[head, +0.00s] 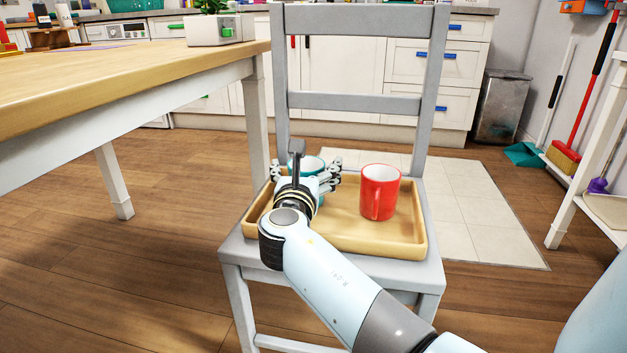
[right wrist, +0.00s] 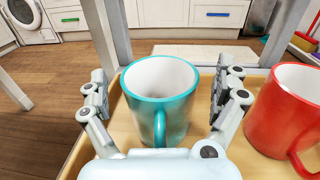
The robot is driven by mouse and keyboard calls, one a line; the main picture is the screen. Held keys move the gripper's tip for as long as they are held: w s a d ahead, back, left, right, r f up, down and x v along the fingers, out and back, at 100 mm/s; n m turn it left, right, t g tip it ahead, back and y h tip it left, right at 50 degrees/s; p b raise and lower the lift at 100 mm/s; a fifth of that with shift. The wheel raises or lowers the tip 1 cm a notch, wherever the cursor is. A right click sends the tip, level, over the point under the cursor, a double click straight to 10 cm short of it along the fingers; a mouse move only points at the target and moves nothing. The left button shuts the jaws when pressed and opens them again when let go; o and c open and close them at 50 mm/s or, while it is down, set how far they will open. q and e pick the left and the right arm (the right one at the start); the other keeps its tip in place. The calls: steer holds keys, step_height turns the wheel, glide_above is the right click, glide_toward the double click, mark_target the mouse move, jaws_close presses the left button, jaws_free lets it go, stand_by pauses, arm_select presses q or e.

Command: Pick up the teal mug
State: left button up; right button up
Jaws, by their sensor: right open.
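The teal mug (right wrist: 163,95) stands upright on a wooden tray (head: 345,243), which lies on the seat of a grey chair (head: 232,250). In the head view the teal mug (head: 312,165) is mostly hidden behind my right gripper (head: 307,176). My right gripper is open. In the right wrist view its fingers (right wrist: 168,98) stand on both sides of the teal mug, with a gap visible at the left. The mug's handle points toward my wrist. My left gripper is not in view.
A red mug (head: 380,192) stands on the tray just right of my right gripper; it is also close in the right wrist view (right wrist: 287,110). The chair's backrest (head: 360,103) rises behind the tray. A wooden table (head: 120,80) is at the left.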

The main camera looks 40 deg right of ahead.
steer(key=shift+w+d+r, duration=0.1)
steer(key=shift+w, duration=0.05)
steer(key=shift+c, duration=0.2)
steer(key=c, duration=1.5)
